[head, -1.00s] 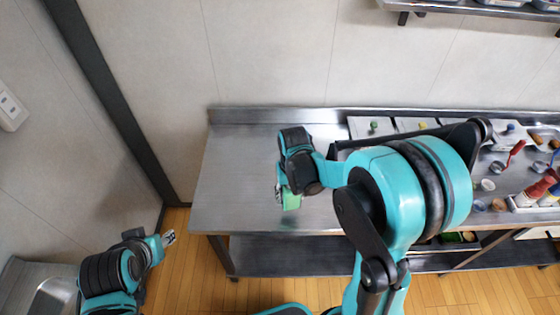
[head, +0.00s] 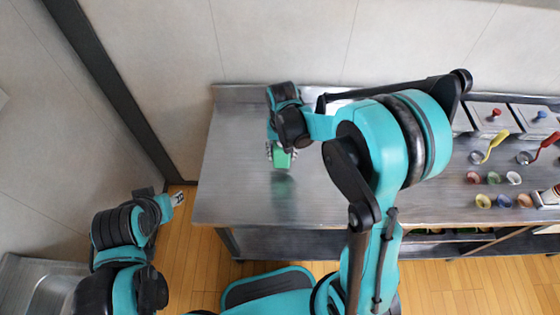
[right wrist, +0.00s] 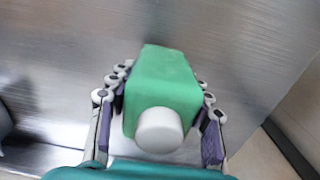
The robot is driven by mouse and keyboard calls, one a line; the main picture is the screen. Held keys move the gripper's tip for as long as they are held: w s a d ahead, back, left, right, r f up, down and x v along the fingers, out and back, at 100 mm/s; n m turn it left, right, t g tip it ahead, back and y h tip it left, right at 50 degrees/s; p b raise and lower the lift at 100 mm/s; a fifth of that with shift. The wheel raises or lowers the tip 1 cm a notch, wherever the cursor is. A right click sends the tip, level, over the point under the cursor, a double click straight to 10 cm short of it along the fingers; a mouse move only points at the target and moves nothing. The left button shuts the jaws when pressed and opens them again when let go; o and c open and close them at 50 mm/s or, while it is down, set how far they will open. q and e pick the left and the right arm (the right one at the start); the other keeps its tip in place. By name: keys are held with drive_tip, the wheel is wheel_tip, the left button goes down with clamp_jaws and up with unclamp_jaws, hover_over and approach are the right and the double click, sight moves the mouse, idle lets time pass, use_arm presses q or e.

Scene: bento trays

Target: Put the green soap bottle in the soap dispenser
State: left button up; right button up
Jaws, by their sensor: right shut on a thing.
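The green soap bottle (head: 282,159) is a green block-shaped bottle, and its white round cap (right wrist: 159,130) shows in the right wrist view. My right gripper (head: 280,151) is shut on the bottle, with a finger on each side of its green body (right wrist: 165,80). It holds the bottle over the left part of the steel table; a green reflection shows on the metal below. My left gripper (head: 176,198) is at the lower left, away from the table; its fingers are too small to judge. I cannot make out a soap dispenser; my right arm hides part of the table.
The steel table (head: 225,190) is bare at its left end. At the right are grey lidded containers (head: 493,117), a yellow-handled ladle (head: 490,148), a red-handled ladle (head: 540,150) and several small cups (head: 493,178). A steel sink (head: 35,285) is at the lower left.

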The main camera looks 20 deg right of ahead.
sight(280, 160)
drive_tip(key=shift+w+a+f, duration=0.2)
drive_tip(key=shift+w+a, duration=0.05)
drive_tip(key=shift+f, duration=0.2)
drive_tip(key=shift+f+b, duration=0.85)
drive_tip(key=shift+f, duration=0.95)
drive_tip(key=shift+f, duration=0.1)
drive_tip(key=o, duration=1.4)
